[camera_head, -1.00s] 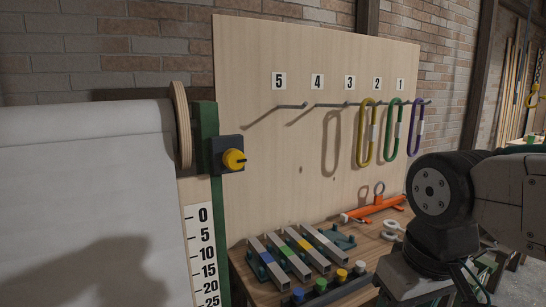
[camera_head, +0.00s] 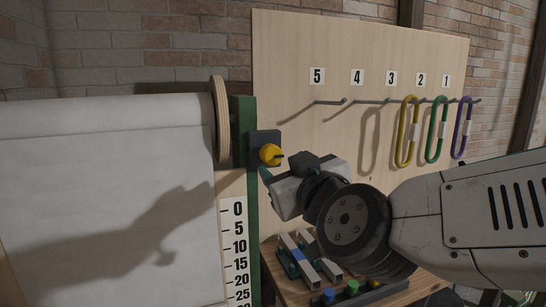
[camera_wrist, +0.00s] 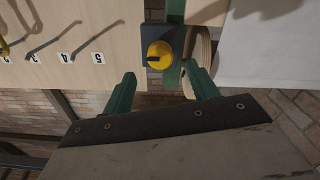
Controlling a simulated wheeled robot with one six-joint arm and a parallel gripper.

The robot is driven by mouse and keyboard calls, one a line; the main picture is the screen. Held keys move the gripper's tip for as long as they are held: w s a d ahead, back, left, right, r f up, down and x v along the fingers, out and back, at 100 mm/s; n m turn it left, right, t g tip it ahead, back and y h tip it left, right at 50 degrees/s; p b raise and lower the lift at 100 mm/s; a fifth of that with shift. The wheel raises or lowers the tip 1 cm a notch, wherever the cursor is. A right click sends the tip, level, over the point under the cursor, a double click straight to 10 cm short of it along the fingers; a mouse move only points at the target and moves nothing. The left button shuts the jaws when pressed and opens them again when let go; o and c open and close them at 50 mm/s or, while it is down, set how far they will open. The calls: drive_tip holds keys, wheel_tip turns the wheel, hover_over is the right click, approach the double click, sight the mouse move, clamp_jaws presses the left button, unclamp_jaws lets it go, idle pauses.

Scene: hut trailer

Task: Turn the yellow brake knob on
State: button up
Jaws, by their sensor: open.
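The yellow brake knob (camera_head: 270,154) sits on a dark square plate (camera_head: 264,138) fixed to the green post (camera_head: 243,140). A dark pointer mark shows on its face. My gripper (camera_head: 264,178) is just below and to the right of the knob in the head view, its fingers partly hidden by its own body. In the wrist view the knob (camera_wrist: 159,54) lies beyond the fingertips, centred roughly between them. The green fingers of my gripper (camera_wrist: 160,78) are spread apart with nothing between them. They do not appear to touch the knob.
A white sheet roll (camera_head: 110,150) with a wooden disc end (camera_head: 220,120) stands left of the knob. A numbered board (camera_head: 300,60) carries yellow, green (camera_head: 436,130) and purple loops on hooks. A bench below holds several bars and coloured pegs (camera_head: 352,286).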

sight(274, 157)
drive_tip(key=x, duration=0.7)
drive_tip(key=shift+w+f, duration=0.1)
drive_tip(key=shift+w, duration=0.05)
drive_tip(key=c, duration=1)
